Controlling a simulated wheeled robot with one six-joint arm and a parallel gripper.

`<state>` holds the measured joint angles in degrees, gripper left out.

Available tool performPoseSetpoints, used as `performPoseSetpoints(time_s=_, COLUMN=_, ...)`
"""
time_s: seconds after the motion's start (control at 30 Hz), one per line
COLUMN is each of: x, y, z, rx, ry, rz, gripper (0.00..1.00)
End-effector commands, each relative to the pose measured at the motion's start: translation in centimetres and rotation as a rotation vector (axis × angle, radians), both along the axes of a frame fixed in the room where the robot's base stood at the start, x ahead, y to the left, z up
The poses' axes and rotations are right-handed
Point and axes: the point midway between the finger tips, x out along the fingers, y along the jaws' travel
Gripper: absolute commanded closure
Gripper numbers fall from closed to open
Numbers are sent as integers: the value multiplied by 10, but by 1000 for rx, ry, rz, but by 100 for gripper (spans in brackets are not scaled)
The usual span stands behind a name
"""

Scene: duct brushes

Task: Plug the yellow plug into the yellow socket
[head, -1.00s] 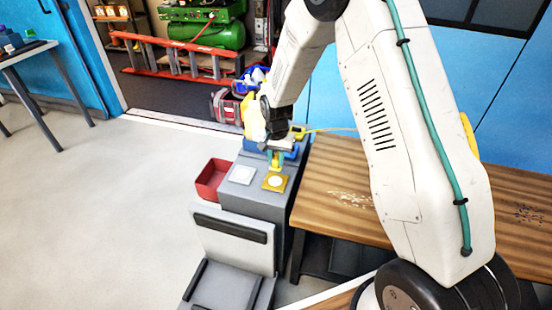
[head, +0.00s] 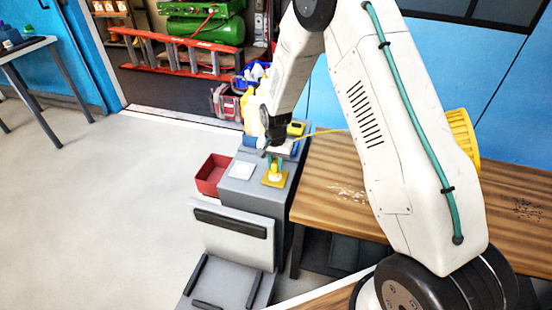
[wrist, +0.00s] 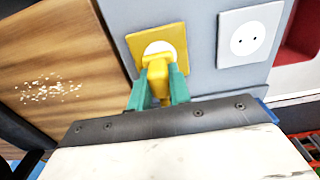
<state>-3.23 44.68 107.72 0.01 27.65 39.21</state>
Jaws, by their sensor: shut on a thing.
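My gripper (wrist: 159,76) has teal fingers shut on the yellow plug (wrist: 157,84). In the wrist view the plug's front end overlaps the lower part of the round white face of the yellow socket (wrist: 174,34). I cannot tell whether the plug touches the face or has entered it, and the socket's holes are hidden. In the head view my gripper (head: 274,163) is just above the yellow socket (head: 268,182), which lies on top of a grey cabinet (head: 238,196). The plug is small and mostly hidden there.
A white socket (wrist: 250,36) with two holes sits beside the yellow one. A red bin (head: 210,176) is left of the cabinet. A wooden bench (head: 420,200) stands to the right. A yellow cable (head: 325,132) runs across toward a yellow reel (head: 463,136).

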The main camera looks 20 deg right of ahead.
Motion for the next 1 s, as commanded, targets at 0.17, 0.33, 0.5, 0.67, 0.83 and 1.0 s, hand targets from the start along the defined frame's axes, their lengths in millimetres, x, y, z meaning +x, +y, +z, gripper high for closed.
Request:
performPoseSetpoints(time_s=0.17, x=0, y=0, z=-10, rx=-1, ry=-1, rz=0, gripper=100)
performPoseSetpoints(time_s=0.33, x=0, y=0, z=-13, rx=0, ry=-1, rz=0, gripper=100)
performPoseSetpoints(time_s=0.5, x=0, y=0, z=-13, rx=0, ry=-1, rz=0, gripper=100)
performPoseSetpoints(time_s=0.67, x=0, y=0, z=-13, rx=0, ry=-1, rz=0, gripper=100)
performPoseSetpoints(time_s=0.83, x=0, y=0, z=-13, rx=0, ry=-1, rz=0, gripper=100)
performPoseSetpoints(time_s=1.0, x=1, y=0, z=-13, rx=0, ry=-1, rz=0, gripper=100)
